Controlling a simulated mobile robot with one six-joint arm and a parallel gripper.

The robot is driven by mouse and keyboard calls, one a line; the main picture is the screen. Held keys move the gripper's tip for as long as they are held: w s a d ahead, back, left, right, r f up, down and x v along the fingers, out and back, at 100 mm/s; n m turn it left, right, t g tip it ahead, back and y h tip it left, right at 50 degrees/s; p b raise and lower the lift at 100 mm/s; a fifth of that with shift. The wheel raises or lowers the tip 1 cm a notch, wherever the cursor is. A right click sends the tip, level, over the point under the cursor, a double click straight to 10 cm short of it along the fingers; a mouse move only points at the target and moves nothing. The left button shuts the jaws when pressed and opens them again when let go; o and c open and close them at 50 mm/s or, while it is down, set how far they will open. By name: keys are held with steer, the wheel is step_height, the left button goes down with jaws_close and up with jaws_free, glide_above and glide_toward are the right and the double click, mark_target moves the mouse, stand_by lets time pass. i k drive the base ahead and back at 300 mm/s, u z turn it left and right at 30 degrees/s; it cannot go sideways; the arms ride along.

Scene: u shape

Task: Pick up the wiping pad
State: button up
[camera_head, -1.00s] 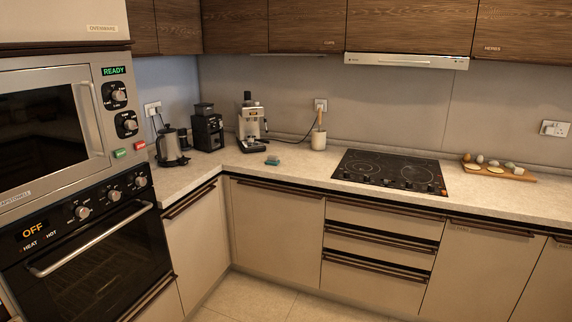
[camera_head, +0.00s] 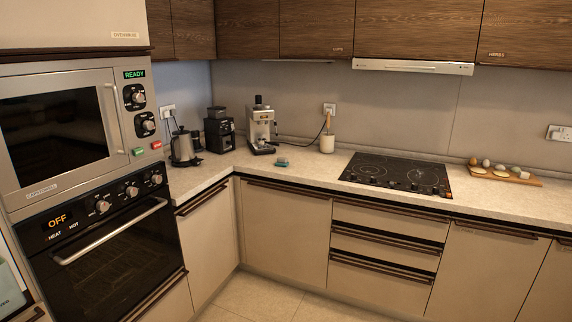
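A small teal pad (camera_head: 283,162), which looks like the wiping pad, lies on the pale counter (camera_head: 300,178). It is in front of and slightly right of the espresso machine (camera_head: 261,128), left of the black cooktop (camera_head: 397,173). It is small in the picture, so its details cannot be made out. My gripper and arm do not show in the head view.
A kettle (camera_head: 184,147) and a coffee grinder (camera_head: 219,131) stand in the counter's corner. A utensil crock (camera_head: 327,143) stands behind the pad. A wooden board (camera_head: 505,176) with several small items lies at right. The counter around the pad is mostly clear.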

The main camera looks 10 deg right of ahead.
mark_target(281, 162)
steer(key=u, duration=0.1)
steer(key=i, duration=0.95)
steer(key=z, duration=0.4)
steer(key=i, duration=1.7)
